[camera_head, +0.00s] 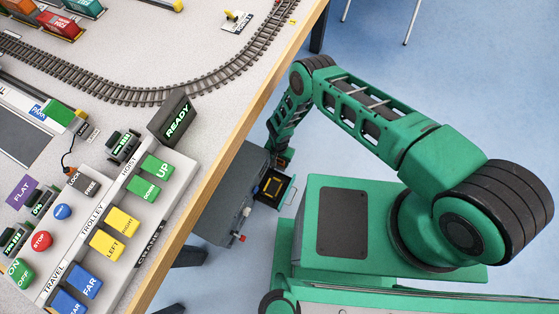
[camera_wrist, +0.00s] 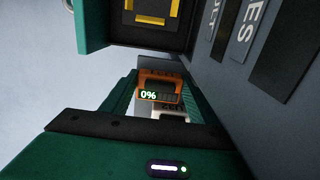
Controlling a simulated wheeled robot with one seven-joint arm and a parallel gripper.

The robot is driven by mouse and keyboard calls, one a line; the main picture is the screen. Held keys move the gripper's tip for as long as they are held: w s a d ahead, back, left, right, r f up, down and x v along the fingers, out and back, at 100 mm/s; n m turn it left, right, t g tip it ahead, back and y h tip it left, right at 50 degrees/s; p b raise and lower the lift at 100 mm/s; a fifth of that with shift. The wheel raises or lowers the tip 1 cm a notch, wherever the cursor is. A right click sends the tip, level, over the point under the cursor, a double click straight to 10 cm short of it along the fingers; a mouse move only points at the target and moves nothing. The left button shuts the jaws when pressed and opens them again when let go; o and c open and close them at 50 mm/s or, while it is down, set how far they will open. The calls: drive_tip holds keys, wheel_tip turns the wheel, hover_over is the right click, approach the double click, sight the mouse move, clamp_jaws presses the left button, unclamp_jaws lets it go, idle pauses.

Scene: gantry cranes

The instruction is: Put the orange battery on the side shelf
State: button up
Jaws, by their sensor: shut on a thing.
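The orange battery (camera_wrist: 160,76) shows in the wrist view with a green 0% readout. It sits between the green fingers of my gripper (camera_wrist: 160,98), which is shut on it. In the head view my gripper (camera_head: 282,158) is small, beside the grey cabinet under the table edge; the battery is barely visible there. A black tray with green edges and a yellow outline, apparently the side shelf (camera_head: 273,187), sticks out from the cabinet. Its green edge (camera_wrist: 91,28) and yellow marks show at the top of the wrist view, apart from the battery. No object shows on it.
The grey cabinet (camera_head: 222,205) has a small red knob low on its front; its labelled face (camera_wrist: 272,75) fills the right of the wrist view. The table's wooden edge (camera_head: 230,132) overhangs it. A control panel (camera_head: 150,205) and rails are on the table. Blue floor is open.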

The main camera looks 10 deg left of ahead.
sight(279, 160)
drive_tip(key=o, duration=1.3)
drive_tip(key=shift+r, duration=3.85)
